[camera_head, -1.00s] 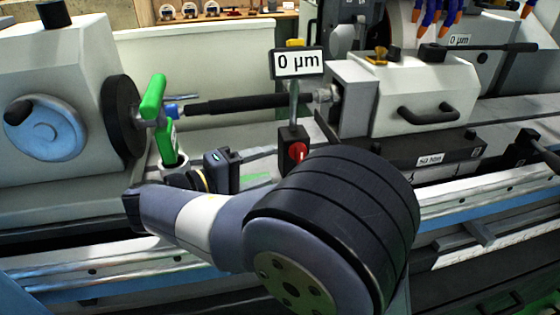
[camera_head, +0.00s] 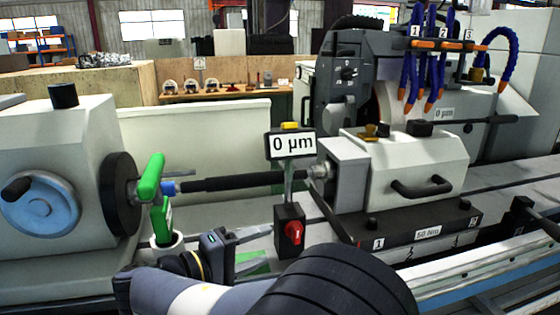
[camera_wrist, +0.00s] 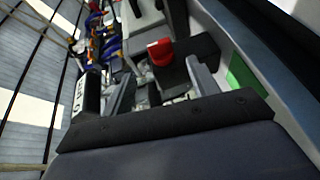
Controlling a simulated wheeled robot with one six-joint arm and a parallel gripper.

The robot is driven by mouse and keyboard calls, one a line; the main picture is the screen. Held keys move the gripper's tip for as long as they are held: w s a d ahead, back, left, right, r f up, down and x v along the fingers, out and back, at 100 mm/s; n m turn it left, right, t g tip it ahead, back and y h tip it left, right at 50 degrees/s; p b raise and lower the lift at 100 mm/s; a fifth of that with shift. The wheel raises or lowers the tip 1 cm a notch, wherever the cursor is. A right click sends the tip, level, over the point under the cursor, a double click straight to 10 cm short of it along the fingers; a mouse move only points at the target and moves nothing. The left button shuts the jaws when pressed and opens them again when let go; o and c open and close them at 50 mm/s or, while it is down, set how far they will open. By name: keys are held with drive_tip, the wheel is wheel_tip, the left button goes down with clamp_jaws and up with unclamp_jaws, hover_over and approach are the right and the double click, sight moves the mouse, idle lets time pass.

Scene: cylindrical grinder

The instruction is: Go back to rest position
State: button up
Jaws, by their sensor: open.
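My gripper (camera_head: 238,243) shows low in the head view, in front of the grinder, with its fingers pointing right. In the wrist view its two fingers (camera_wrist: 160,88) stand apart with nothing held between them. Beyond them a red knob (camera_wrist: 160,52) shows on a dark block. In the head view this red knob (camera_head: 293,229) is on the gauge stand just right of my gripper, and I see a gap between them. Part of my arm covers the bottom of the head view.
A gauge display (camera_head: 292,144) reads 0 µm above the stand. A dark cylindrical workpiece (camera_head: 245,181) spans headstock (camera_head: 85,160) to tailstock (camera_head: 410,170). A green-handled tool (camera_head: 151,180) is at the left. Blue hoses (camera_head: 430,65) hang at the upper right.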

sight(292, 235)
drive_tip(key=x, duration=0.7)
